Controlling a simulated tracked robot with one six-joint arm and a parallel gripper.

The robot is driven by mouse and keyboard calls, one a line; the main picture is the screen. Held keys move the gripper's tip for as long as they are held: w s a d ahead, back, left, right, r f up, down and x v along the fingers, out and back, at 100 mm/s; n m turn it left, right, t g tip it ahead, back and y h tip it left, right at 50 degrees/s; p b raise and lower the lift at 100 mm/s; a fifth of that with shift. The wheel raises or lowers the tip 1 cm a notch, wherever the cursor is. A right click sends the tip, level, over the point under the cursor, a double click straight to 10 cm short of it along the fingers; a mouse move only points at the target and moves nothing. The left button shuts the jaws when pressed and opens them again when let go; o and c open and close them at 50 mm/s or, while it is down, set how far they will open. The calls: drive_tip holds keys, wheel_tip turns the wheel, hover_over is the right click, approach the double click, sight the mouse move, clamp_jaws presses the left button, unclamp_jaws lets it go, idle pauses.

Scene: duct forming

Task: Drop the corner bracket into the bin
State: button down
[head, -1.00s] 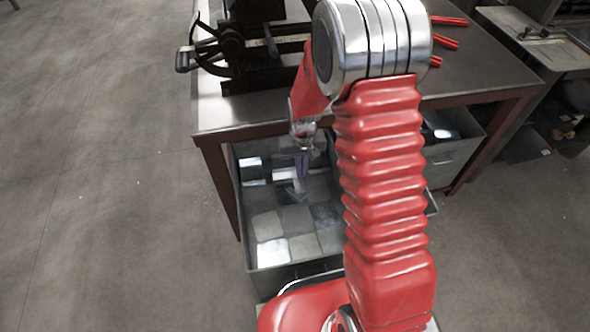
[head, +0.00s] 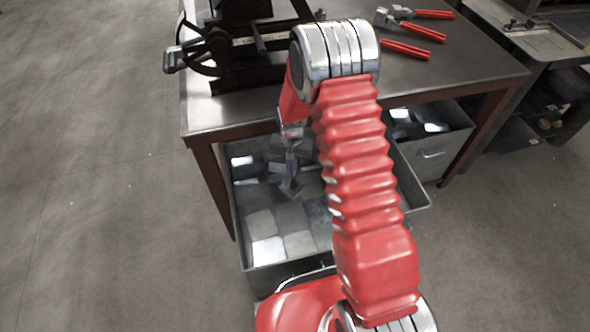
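The bin (head: 272,279) is an open grey metal box, partly under the table's front edge. Square sheet-metal pieces lie flat in it, with darker and shinier pieces towards the back. My gripper (head: 291,171) points down over the bin's inside, small and blurred, with a purplish part showing. A small dark angled piece, possibly the corner bracket (head: 291,189), shows right at the fingertips. I cannot tell whether it is held or lies on the sheets below. My arm hides part of the bin's right side.
A steel-topped table (head: 440,70) stands behind, with a black lever machine (head: 245,45) at left and red-handled tools (head: 405,49) at right. A second metal bin (head: 432,158) is under the table at right. The floor at left is clear.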

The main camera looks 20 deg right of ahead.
drive_tip(key=shift+w+d+f+m, duration=0.1)
drive_tip(key=shift+w+f+m, duration=0.35)
drive_tip(key=shift+f+m, duration=0.25)
drive_tip(key=shift+w+d+f+m, duration=0.15)
drive_tip(key=shift+w+f+m, duration=0.3)
drive_tip(key=shift+f, duration=0.3)
drive_tip(key=shift+w+d+f+m, duration=0.1)
drive_tip(key=shift+w+f+m, duration=0.3)
drive_tip(key=shift+f+m, duration=0.3)
drive_tip(key=shift+f, duration=0.15)
drive_tip(key=shift+f, duration=2.9)
drive_tip(key=c, duration=2.5)
unclamp_jaws()
drive_tip(key=o, duration=0.6)
drive_tip(key=shift+c, duration=0.2)
drive_tip(key=shift+r, duration=0.15)
